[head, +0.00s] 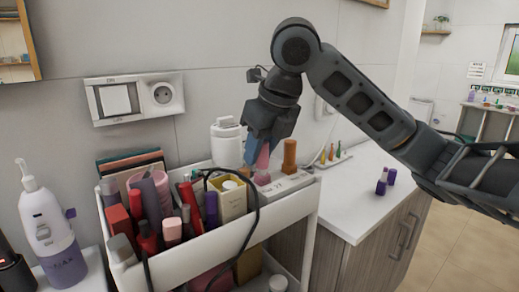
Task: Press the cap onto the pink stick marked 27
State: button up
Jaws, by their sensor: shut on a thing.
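My gripper (262,150) points down over the grey-white stand (292,186) at the right end of the cart's top tray. It is shut on a pink piece (263,160), which looks like the cap. The pink stick (262,179) is directly below it, low in the stand. I cannot tell whether cap and stick touch or how far one is over the other. The marking on the stand's front is too small to read surely. A brown-orange stick (289,156) stands upright just to the right.
The white cart tray (205,240) is crowded with cosmetics left of the stand, including a cream box (232,204) and a dark cable (257,205). A white bottle (226,143) stands behind. The counter (352,213) at right holds two purple pieces (382,186) and has free room.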

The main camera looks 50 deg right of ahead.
jog(key=shift+f+b, duration=0.6)
dwell(0.3)
jog(key=o, duration=1.1)
jog(key=shift+c, duration=0.2)
jog(key=shift+o, duration=0.4)
jog(key=o, duration=0.3)
jog(key=shift+a, duration=0.15)
jog(key=shift+c, duration=0.4)
jog(key=shift+r, duration=0.1)
